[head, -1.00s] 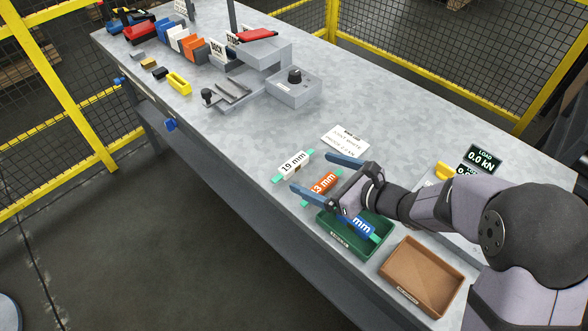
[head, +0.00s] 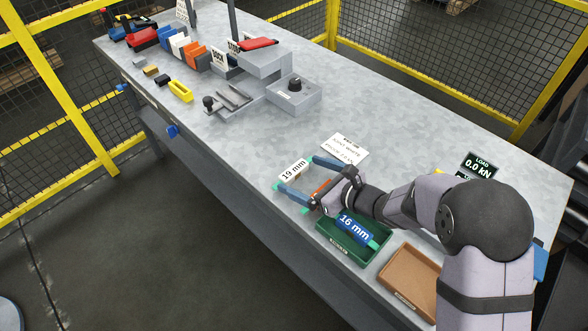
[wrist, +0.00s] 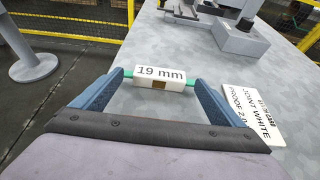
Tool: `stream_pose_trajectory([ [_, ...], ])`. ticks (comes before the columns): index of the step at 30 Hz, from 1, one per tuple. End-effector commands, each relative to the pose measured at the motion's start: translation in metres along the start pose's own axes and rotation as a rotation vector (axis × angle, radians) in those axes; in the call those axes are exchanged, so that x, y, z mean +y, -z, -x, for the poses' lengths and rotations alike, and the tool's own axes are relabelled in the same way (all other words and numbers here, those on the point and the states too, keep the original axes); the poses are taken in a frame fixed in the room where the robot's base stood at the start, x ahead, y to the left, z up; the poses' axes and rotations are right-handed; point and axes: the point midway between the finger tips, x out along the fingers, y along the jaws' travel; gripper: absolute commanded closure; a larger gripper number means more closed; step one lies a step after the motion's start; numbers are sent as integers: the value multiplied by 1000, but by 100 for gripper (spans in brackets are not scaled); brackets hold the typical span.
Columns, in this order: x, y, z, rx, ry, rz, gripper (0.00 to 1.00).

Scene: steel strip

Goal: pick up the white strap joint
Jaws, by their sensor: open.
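The white strap joint (head: 293,169) is a white block marked "19 mm" with green strap ends, lying on the grey bench. In the wrist view the white joint (wrist: 160,76) sits ahead, between the lines of my two blue fingers. My gripper (head: 297,174) is open, its fingers either side of the joint's near side; I cannot tell whether they touch it. In the wrist view my gripper (wrist: 154,88) spans wider than the white block, with the green ends reaching toward the fingertips. An orange joint (head: 320,188) is partly hidden under my gripper.
A blue joint marked "16 mm" (head: 355,227) lies in the green tray (head: 330,238). A brown tray (head: 407,275) is to its right. A printed card (head: 345,148) lies just behind my gripper. A grey machine (head: 265,75) stands farther back; the bench between is clear.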

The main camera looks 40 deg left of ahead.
Motion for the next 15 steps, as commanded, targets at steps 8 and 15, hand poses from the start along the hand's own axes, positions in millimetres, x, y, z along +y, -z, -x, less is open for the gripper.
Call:
stream_pose_trajectory([
  [8,0,0,-24,1,0,0,8],
  [15,0,0,-25,0,1,0,8],
])
